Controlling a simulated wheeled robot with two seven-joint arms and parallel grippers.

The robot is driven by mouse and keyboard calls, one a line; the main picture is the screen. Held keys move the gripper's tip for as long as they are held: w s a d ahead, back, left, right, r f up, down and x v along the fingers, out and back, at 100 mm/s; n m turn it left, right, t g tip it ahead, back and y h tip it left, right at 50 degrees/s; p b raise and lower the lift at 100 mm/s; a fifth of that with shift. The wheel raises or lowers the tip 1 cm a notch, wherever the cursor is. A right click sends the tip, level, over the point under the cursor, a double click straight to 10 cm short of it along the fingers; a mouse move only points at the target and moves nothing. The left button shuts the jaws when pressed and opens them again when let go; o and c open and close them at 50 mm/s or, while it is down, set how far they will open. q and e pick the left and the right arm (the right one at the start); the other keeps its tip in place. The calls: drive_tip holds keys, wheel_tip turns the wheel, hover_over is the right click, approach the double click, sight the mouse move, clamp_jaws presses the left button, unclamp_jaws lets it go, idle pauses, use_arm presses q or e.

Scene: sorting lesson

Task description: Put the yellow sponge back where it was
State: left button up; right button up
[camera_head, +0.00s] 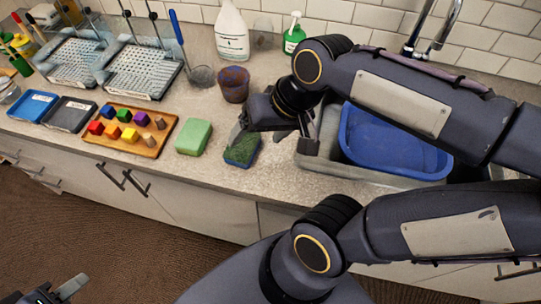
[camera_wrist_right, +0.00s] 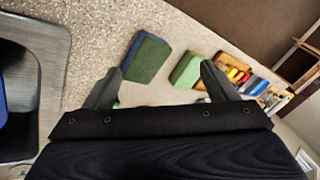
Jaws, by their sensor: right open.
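I see no yellow sponge in either view. A light green sponge (camera_head: 194,137) lies on the counter, right of the wooden tray; it also shows in the right wrist view (camera_wrist_right: 186,70). A sponge with a dark green top and blue sides (camera_head: 242,151) lies to its right, near the counter's front edge; it also shows in the right wrist view (camera_wrist_right: 147,58). My right gripper (camera_head: 272,138) is open above the counter beside the dark green sponge, with nothing between its fingers (camera_wrist_right: 162,84). My left gripper (camera_head: 58,290) is at the bottom left, partly cut off; its opening is unclear.
A wooden tray (camera_head: 91,139) holds several coloured blocks. Blue and black trays stand left of it. A brown cup (camera_head: 234,84), a white bottle (camera_head: 232,32) and a green spray bottle (camera_head: 294,37) stand behind. A blue basin (camera_head: 390,150) sits in the sink at the right.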

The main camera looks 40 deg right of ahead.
drive_tip(key=s+f, duration=0.1)
drive_tip(key=s+f+n+t, duration=0.1)
drive_tip(key=s, duration=0.1)
drive_tip(key=s+f+n, duration=0.1)
drive_tip(key=shift+s+a+f+t, duration=0.1)
drive_tip(key=shift+s+a+t, duration=0.05)
drive_tip(key=shift+a+t, duration=0.15)
idle(1.0)
